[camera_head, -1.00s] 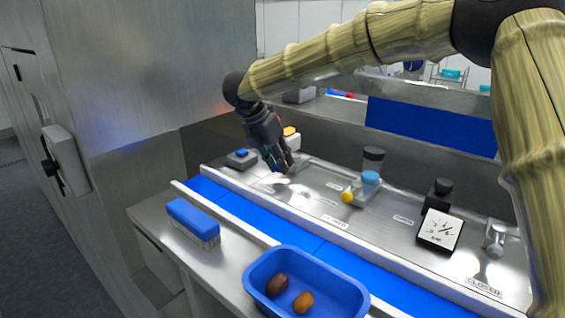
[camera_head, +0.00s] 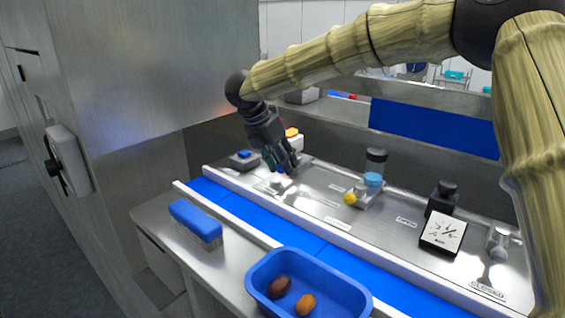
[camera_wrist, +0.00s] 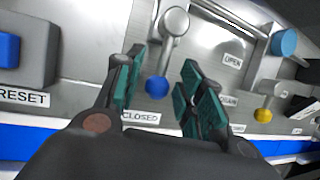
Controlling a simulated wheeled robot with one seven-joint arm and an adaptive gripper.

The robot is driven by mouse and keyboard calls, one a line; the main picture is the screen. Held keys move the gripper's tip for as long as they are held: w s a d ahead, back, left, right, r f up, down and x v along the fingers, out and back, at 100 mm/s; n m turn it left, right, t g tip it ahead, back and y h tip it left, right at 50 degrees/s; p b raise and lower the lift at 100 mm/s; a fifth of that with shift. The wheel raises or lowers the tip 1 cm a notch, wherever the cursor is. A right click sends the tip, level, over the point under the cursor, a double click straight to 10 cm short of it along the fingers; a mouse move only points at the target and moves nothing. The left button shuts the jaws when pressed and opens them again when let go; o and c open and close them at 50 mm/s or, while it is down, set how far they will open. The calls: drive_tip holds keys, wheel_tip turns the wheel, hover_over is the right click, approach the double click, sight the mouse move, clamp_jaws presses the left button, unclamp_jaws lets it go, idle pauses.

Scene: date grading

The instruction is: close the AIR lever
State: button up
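In the wrist view a metal lever with a blue ball knob (camera_wrist: 157,87) hangs from a round pivot on the steel panel. Its knob points down toward the CLOSED label (camera_wrist: 140,117), with the OPEN label (camera_wrist: 232,62) to its right. No AIR label is legible. My gripper (camera_wrist: 163,62) is open, its two green-padded fingers on either side of the lever, with visible gaps to the knob. In the head view my gripper (camera_head: 283,168) is low over the panel's far left part and mostly hides this lever.
The RESET box (camera_wrist: 22,45) is at left. In the head view a gauge (camera_head: 443,232) stands at right; the blue belt (camera_head: 290,235), a brush (camera_head: 195,221) and a blue tray (camera_head: 360,298) holding two dates lie in front.

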drive_tip(key=v, duration=1.1)
drive_tip(key=shift+a+r, duration=0.15)
drive_tip(key=shift+r, duration=0.2)
idle(0.6)
